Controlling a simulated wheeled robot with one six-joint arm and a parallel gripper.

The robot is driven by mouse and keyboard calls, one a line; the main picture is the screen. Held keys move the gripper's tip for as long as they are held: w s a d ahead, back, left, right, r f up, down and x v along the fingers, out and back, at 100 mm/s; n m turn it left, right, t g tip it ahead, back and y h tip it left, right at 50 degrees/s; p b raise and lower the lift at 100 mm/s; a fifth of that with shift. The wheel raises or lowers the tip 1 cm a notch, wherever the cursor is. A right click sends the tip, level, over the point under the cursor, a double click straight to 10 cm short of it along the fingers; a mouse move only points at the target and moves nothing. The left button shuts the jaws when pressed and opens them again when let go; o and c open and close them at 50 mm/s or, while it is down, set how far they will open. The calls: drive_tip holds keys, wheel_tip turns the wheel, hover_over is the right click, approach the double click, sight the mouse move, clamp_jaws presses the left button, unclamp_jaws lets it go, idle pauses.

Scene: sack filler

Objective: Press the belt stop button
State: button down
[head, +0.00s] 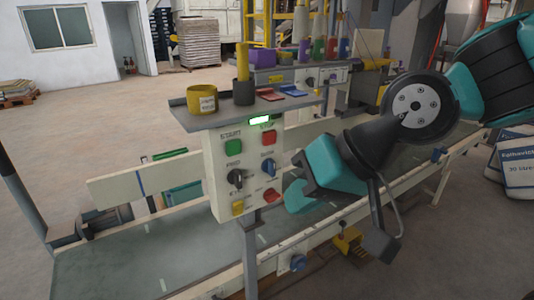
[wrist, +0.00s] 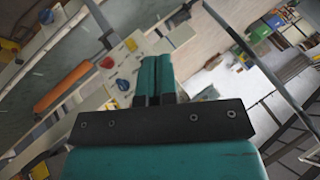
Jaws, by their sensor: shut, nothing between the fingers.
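The cream control panel (head: 215,180) stands in the head view's middle. It carries a green button (head: 233,148), a red button (head: 269,137) at upper right, a black knob (head: 236,178), a blue knob (head: 268,165), a lower red control (head: 271,195) and a yellow button (head: 238,208). The labels are too blurred to read, so I cannot confirm which is belt stop. My gripper (head: 292,193) is just right of the panel's lower part. In the wrist view its teal fingers (wrist: 156,72) are together and empty. The blue knob (wrist: 123,85) and lower red control (wrist: 107,62) show left of them.
A grey shelf (head: 290,108) tops the panel, holding a yellow tape roll (head: 201,99) and a dark cup (head: 243,92). A lit green display (head: 259,120) sits beneath it.

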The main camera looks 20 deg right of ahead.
drive_tip(key=w+d+f+m+t+b, duration=0.2)
drive_tip(key=w+d+m+t+b, duration=0.2)
drive_tip(key=w+m+t+b, duration=0.2)
drive_tip(key=w+d+f+m+t+h+b, duration=0.1)
drive_tip(key=w+d+f+m+t+b, duration=0.2)
drive_tip(key=w+d+m+t+b, duration=0.2)
drive_tip(key=w+m+t+b, duration=0.1)
drive_tip(key=w+m+b, duration=0.2)
drive_tip(key=m, duration=0.1)
drive_tip(key=shift+f+m+t, duration=0.15)
drive_tip(key=shift+m+t, duration=0.25)
drive_tip(key=shift+w+d, duration=0.1)
drive_tip(key=p, duration=0.9)
approach(271, 138)
drive_tip(key=p+x, duration=0.2)
drive_tip(key=p, duration=0.1)
drive_tip(key=p+x, duration=0.3)
drive_tip(key=shift+w+r, duration=0.25)
drive_tip(key=shift+w, duration=0.05)
drive_tip(key=shift+w+a+f+p, duration=0.1)
drive_tip(key=shift+w+a+p, duration=0.2)
drive_tip(key=shift+w+p, duration=0.35)
drive_tip(key=shift+w+a+f, duration=0.1)
drive_tip(key=shift+w+f, duration=0.05)
drive_tip(key=shift+w, duration=0.1)
